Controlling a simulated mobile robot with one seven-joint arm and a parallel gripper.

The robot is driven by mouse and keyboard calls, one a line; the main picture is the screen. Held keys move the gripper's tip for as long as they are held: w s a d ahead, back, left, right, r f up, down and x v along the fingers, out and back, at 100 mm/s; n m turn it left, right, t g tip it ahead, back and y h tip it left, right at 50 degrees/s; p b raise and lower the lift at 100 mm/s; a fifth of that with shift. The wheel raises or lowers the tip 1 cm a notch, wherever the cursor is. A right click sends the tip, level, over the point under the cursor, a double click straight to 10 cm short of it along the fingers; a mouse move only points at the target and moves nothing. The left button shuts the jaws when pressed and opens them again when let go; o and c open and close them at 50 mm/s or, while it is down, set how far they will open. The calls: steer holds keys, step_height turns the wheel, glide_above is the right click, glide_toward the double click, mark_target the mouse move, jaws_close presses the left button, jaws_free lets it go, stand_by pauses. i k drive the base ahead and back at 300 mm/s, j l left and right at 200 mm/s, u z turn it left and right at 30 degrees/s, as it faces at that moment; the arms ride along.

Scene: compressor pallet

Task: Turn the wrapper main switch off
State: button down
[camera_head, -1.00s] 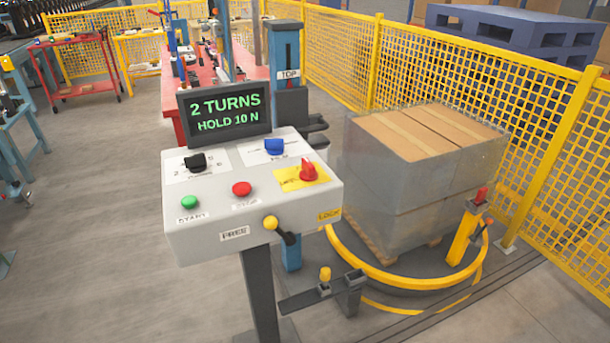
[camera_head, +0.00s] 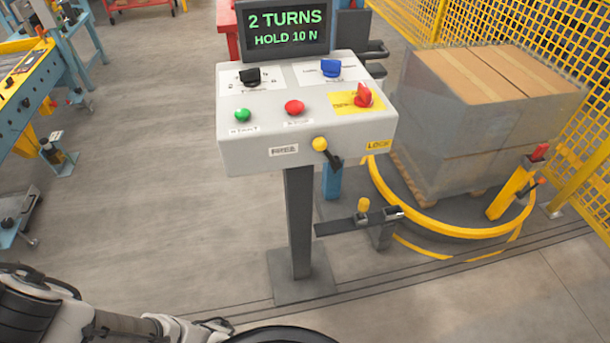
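The wrapper control box (camera_head: 306,140) is a light grey panel on a dark post. The red rotary main switch (camera_head: 363,96) sits on a yellow plate (camera_head: 343,105) at the panel's right side. Its handle stands up from the plate; I cannot read its marked position. A black knob (camera_head: 251,76), a blue knob (camera_head: 331,68), a green start button (camera_head: 242,115) and a red button (camera_head: 294,107) share the panel. Parts of my arm show at the lower left edge, well apart from the box. My gripper cannot be made out.
A display (camera_head: 285,29) reading "2 TURNS HOLD 10 N" stands behind the panel. Wrapped boxes (camera_head: 480,120) stand on the ringed turntable at right, by yellow fencing (camera_head: 540,30). The floor left of the post is clear.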

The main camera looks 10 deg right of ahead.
mark_target(363, 99)
steer(key=i+l, duration=0.45)
steer(key=l, duration=0.2)
steer(key=k+l, duration=0.1)
steer(key=l, duration=0.3)
steer(key=k+l, duration=0.1)
steer(key=l, duration=0.3)
steer(key=k+l, duration=0.1)
steer(key=l, duration=0.3)
steer(key=k+l, duration=0.1)
steer(key=l, duration=0.3)
steer(key=i, duration=0.5)
steer(key=j+u, duration=0.05)
